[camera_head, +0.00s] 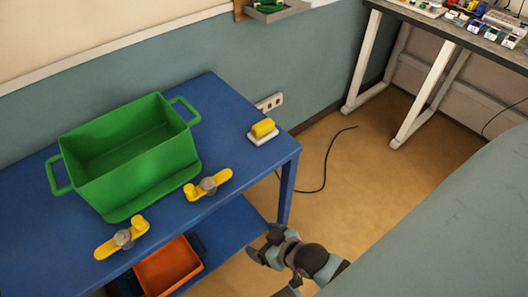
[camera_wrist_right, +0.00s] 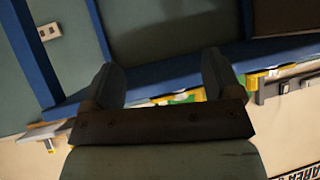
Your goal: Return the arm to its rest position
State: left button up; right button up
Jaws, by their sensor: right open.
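My right arm reaches in from the lower right in the head view. Its gripper (camera_head: 262,244) hangs in front of the blue table, near the table's front right leg. It is open and nothing shows between its fingers. In the right wrist view the two fingers of the right gripper (camera_wrist_right: 164,65) stand wide apart with an empty gap, and blue table parts show beyond them. My left gripper is not in view.
The blue table (camera_head: 222,93) carries a green bin (camera_head: 137,175), two yellow clamp-like pieces (camera_head: 208,185) (camera_head: 122,238) and a yellow block (camera_head: 263,127) on a white base. An orange tray (camera_head: 168,267) sits on the lower shelf. Brown floor (camera_head: 330,205) lies open right of the table.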

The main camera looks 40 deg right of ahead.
pick_arm(q)
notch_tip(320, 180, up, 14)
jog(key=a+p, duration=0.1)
jog(key=p, duration=1.5)
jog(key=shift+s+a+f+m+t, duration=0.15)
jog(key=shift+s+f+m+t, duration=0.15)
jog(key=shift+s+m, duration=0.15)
pick_arm(e)
notch_tip(320, 180, up, 14)
jog(key=d, duration=0.1)
jog(key=shift+s+f+n, duration=0.25)
jog(key=shift+s+n, duration=0.1)
jog(key=shift+n, duration=0.05)
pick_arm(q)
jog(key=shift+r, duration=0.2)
pick_arm(e)
jog(key=shift+r+t, duration=0.3)
jog(key=shift+f, duration=0.2)
jog(key=shift+r, duration=0.1)
